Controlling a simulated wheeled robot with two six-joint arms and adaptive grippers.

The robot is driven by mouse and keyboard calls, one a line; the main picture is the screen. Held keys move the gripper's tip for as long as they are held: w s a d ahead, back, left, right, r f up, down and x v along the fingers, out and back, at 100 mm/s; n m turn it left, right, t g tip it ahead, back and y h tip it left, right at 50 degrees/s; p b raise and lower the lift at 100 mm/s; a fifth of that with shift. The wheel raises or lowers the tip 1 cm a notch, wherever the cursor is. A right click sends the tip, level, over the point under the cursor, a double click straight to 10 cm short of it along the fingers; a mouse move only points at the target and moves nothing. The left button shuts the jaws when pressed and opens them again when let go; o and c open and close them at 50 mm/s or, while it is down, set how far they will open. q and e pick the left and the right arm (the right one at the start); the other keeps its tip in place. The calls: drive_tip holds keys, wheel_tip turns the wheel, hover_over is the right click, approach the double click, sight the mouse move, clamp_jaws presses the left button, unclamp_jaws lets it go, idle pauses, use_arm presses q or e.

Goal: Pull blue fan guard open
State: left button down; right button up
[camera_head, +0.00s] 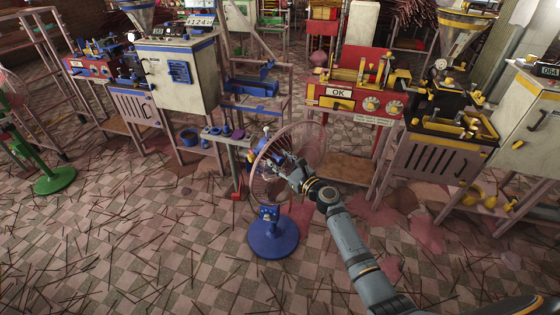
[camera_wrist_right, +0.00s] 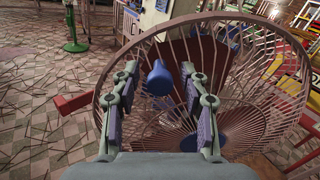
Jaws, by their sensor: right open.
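The blue fan (camera_head: 275,232) stands on the checkered floor with a round blue base. Its round wire guard (camera_head: 261,182) is brownish and appears to show two rims at an angle to each other; I cannot tell how far it is open. The guard (camera_wrist_right: 255,45) fills much of the right wrist view, with a blue knob (camera_wrist_right: 158,79) in front of it. My right gripper (camera_head: 293,178) is at the guard, its open fingers (camera_wrist_right: 159,72) either side of the knob in the picture. Contact is unclear. My left gripper is out of view.
A red machine with an OK sign (camera_head: 340,92) stands behind the fan to the right. A grey-white cabinet with blue parts (camera_head: 190,75) stands to the left. A green stand (camera_head: 54,180) is at far left. Thin sticks litter the floor.

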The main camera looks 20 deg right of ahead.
drive_tip(key=shift+c, duration=0.3)
clamp_jaws()
